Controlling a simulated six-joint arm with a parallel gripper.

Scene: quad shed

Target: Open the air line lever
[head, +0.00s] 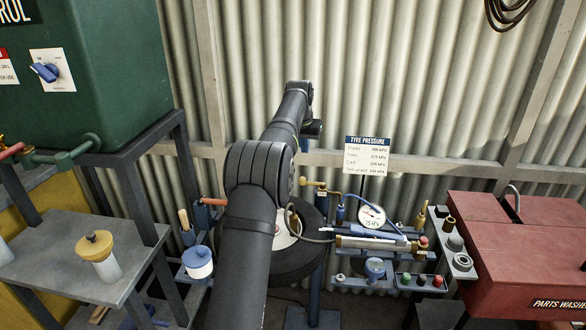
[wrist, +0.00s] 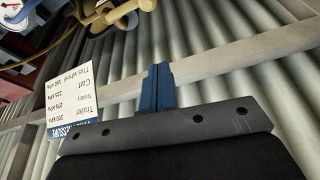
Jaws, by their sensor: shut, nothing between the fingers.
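A small yellow-brass lever or fitting (head: 312,184) stands on the air line, just right of my arm in the head view, above a dark wheel and beside a blue fitting. No label shows that it is the air line lever. Yellow-tan parts (wrist: 108,14) show at the top of the wrist view, probably the same fitting. My gripper (wrist: 157,68) is shut and empty, its blue fingers together in front of the corrugated wall and apart from the yellow parts. In the head view, the gripper is not clear behind the dark arm.
A tyre pressure sign (head: 367,157) hangs on the wall rail, also in the wrist view (wrist: 72,98). A dial gauge (head: 372,216) and blue hose are right of the fitting. A red parts washer (head: 520,235) stands right, a green tank (head: 95,70) left. The wall limits room behind.

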